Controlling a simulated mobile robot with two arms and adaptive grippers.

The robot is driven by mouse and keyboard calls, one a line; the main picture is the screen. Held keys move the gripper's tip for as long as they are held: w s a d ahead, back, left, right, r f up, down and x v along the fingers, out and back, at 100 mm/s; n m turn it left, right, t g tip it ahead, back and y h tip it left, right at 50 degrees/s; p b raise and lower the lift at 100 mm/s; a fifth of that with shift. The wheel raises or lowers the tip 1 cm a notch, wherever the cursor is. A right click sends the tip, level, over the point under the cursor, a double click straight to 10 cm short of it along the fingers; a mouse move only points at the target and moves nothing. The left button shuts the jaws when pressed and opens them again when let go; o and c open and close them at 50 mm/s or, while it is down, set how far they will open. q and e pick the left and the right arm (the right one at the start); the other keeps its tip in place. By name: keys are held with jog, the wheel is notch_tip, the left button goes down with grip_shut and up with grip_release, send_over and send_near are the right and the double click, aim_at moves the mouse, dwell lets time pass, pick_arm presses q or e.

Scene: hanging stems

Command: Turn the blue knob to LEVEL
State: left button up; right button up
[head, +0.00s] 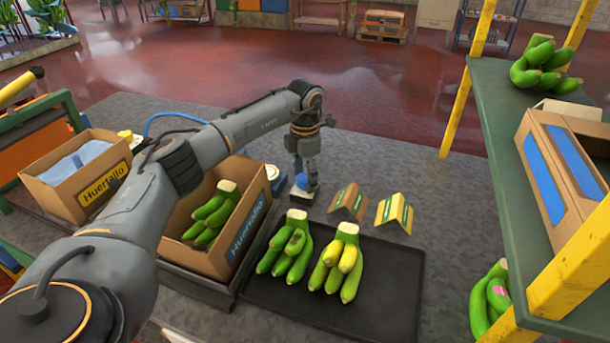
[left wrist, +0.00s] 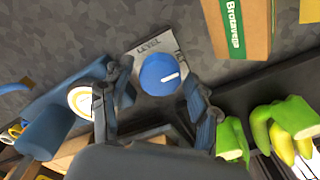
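The blue knob (left wrist: 160,74) is round with a short white pointer mark, which points to the right in the left wrist view. It sits on a pale plate (left wrist: 183,51) with the word LEVEL printed beyond the knob. In the head view the knob (head: 301,181) shows small, low between my left fingers. My left gripper (head: 304,184) points down over it. In the left wrist view the fingers of this gripper (left wrist: 158,88) stand apart, one on each side of the knob; I cannot tell whether they touch it. My right gripper is not in view.
Folded cards (head: 348,201) stand right of the plate. A black tray (head: 385,262) with green bananas lies in front. A cardboard box (head: 180,257) with bananas is at left, under my arm. A green shelf (head: 490,110) with yellow posts stands at right.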

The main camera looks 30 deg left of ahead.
pick_arm(q)
jog(key=c, duration=0.8)
jog(key=shift+c, duration=0.2)
jog(key=shift+r+n, duration=0.1)
jog(key=shift+n, duration=0.2)
jog(key=n+p, duration=0.1)
jog(key=n, duration=0.2)
jog(key=shift+n+p, duration=0.35)
jog(key=shift+n, duration=0.05)
jog(key=n+p, duration=0.1)
jog(key=n, duration=0.3)
jog(key=shift+n, duration=0.3)
jog(key=n+p, duration=0.2)
jog(key=n, duration=0.2)
jog(key=n+p, duration=0.1)
jog(key=n, duration=0.3)
jog(key=shift+n, duration=0.3)
jog(key=shift+w+n, duration=0.1)
jog(key=shift+n, duration=0.2)
